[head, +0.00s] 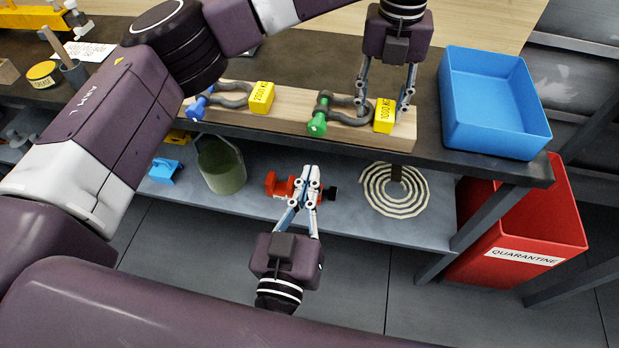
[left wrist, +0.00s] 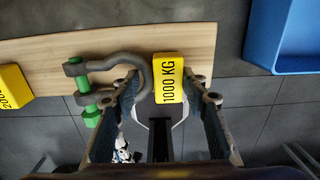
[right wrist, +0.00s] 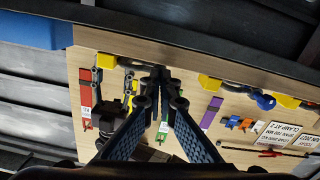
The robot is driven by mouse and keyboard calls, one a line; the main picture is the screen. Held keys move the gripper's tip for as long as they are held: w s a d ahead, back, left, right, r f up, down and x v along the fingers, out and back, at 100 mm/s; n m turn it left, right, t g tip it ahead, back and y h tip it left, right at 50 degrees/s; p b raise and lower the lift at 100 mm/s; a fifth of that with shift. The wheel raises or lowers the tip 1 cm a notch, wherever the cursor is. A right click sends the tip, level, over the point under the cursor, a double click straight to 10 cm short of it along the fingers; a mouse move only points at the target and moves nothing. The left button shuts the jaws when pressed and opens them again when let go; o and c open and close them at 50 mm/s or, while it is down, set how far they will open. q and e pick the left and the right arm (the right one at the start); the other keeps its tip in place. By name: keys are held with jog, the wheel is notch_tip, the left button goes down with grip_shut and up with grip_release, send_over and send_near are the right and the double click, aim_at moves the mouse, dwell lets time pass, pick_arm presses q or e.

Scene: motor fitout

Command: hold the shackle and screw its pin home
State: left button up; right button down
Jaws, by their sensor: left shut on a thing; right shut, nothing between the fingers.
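A grey shackle (head: 345,118) with a green pin (head: 317,124) lies on the wooden board at the bench edge. A yellow 1000 KG tag (head: 384,116) sits at its bow; shackle (left wrist: 122,60), tag (left wrist: 168,92) and pin (left wrist: 88,98) also show in the left wrist view. The pin passes through both eyes; how deep it is threaded I cannot tell. My left gripper (head: 385,103) is shut on the shackle at its bow end, one finger inside the bow, the other beyond the tag. My right gripper (head: 309,182) is shut and empty, in front of the bench, below and left of the shackle.
A second shackle with a blue pin (head: 195,108) and a yellow tag (head: 261,97) lies left on the same board. A blue bin (head: 495,135) stands right. The lower shelf holds a green bucket (head: 222,172), a red object (head: 279,186) and a coiled rope (head: 394,207). A red QUARANTINE bin (head: 515,240) stands right.

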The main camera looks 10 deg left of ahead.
jog(key=w+m, duration=0.2)
jog(key=w, duration=0.4)
jog(key=shift+w, duration=0.35)
jog(key=shift+r, duration=0.3)
dwell(0.6)
jog(key=shift+a, duration=0.8)
jog(key=shift+s+f, duration=0.1)
jog(key=shift+f, duration=0.05)
